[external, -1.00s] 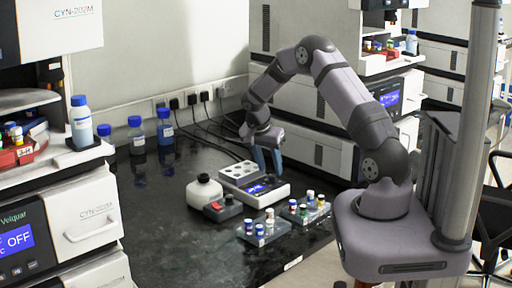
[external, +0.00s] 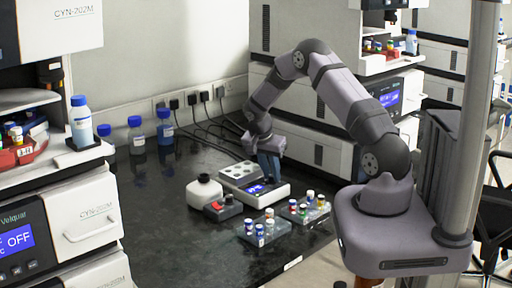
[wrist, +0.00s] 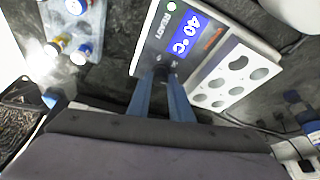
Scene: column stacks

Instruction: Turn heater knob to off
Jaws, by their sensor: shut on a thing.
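The heater (external: 280,193) is a white unit with a grey block of round wells on top, standing on the dark bench in the external view. In the wrist view, the heater (wrist: 215,55) has a lit blue display (wrist: 188,38) reading 40 °C, beside the word READY. My gripper (external: 269,180) is down at the heater's front panel. In the wrist view, my gripper's blue fingers (wrist: 160,76) are shut on the small dark heater knob (wrist: 161,69). The fingers hide most of the knob, so its pointing direction cannot be told.
Two racks of capped vials, a left one (external: 268,238) and a right one (external: 318,216), sit in front. Blue-capped bottles (external: 136,136) stand at the back left.

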